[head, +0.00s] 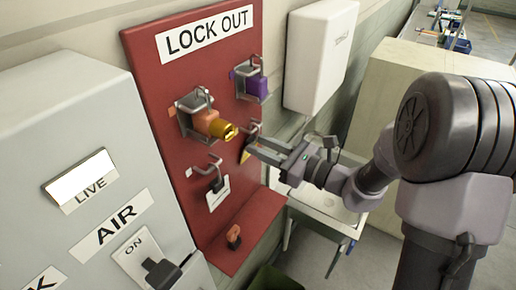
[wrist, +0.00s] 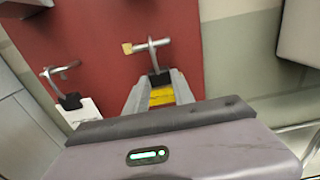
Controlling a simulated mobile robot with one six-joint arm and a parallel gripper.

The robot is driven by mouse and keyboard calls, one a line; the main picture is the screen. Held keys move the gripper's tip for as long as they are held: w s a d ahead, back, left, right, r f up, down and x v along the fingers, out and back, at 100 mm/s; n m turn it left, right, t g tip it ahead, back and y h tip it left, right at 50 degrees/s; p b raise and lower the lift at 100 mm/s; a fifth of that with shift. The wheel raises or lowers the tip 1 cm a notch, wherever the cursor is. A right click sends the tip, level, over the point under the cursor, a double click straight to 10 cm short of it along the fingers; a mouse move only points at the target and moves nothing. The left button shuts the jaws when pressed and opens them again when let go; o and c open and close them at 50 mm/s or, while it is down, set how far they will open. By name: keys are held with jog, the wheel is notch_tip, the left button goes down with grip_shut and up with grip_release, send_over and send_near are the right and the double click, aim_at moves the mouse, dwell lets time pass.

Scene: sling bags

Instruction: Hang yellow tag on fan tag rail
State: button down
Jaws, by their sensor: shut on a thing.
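A yellow tag (wrist: 161,97) with a black top loop (wrist: 160,78) is between the fingers of my gripper (wrist: 158,100) in the wrist view; my gripper is shut on it. The loop is at the lower end of a metal hook (wrist: 150,50) on the red board. I cannot tell whether the loop is around the hook or only against it. In the head view my gripper (head: 250,148) is at the board's right edge, just below that hook (head: 253,129), and mostly hides the tag (head: 246,154). No label names the fan tag rail.
The red LOCK OUT board (head: 160,85) bears an orange padlock (head: 207,121) with a yellow part, a purple padlock (head: 257,87) and a white tag (head: 217,193) on a neighbouring hook. An orange item (head: 234,237) lies on the ledge. A white box (head: 320,60) is right of the board.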

jog(key=r+p, duration=0.1)
jog(key=r, duration=0.1)
jog(key=shift+s+d+r+p, duration=0.2)
jog(key=shift+d+r+p, duration=0.1)
jog(key=shift+r+p, duration=0.1)
jog(key=b+v, duration=0.1)
jog(key=v, duration=0.6)
dwell(0.6)
